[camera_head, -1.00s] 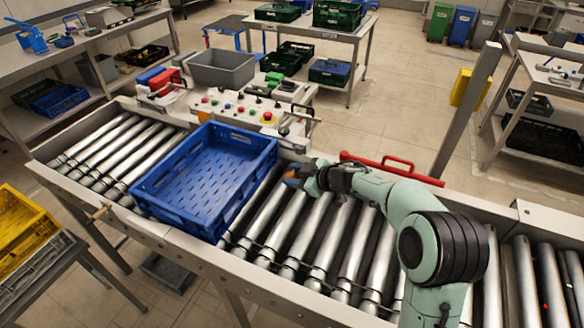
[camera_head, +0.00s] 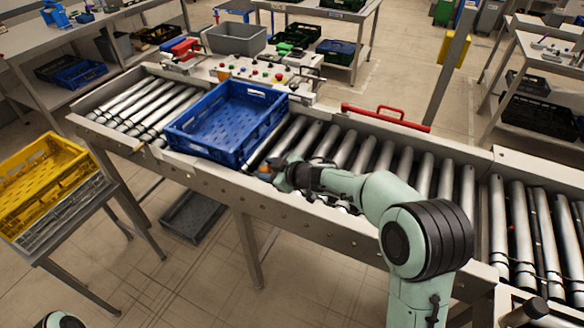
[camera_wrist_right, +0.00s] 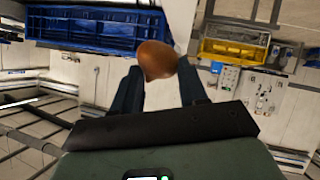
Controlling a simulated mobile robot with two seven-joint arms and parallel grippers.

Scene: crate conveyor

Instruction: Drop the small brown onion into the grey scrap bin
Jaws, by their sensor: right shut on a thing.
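The small brown onion (camera_wrist_right: 157,61) sits between the fingertips of my right gripper (camera_wrist_right: 160,72) in the right wrist view. In the head view the onion (camera_head: 264,168) is a small orange-brown spot at the tip of the right gripper (camera_head: 273,173), partly hidden by it. That gripper is shut on the onion over the conveyor's near side, just right of the blue crate. The grey scrap bin (camera_head: 234,39) appears to be the open grey tub behind the conveyor, beyond the blue crate. Its inside is mostly hidden. My left gripper is out of view.
The blue crate (camera_head: 180,140) looks empty on the conveyor rollers (camera_head: 400,165). A button panel (camera_head: 262,72) and a red handle (camera_head: 385,115) line the far side. A yellow crate (camera_head: 40,165) stands on the left table. A dark grey tray (camera_head: 192,216) lies on the floor.

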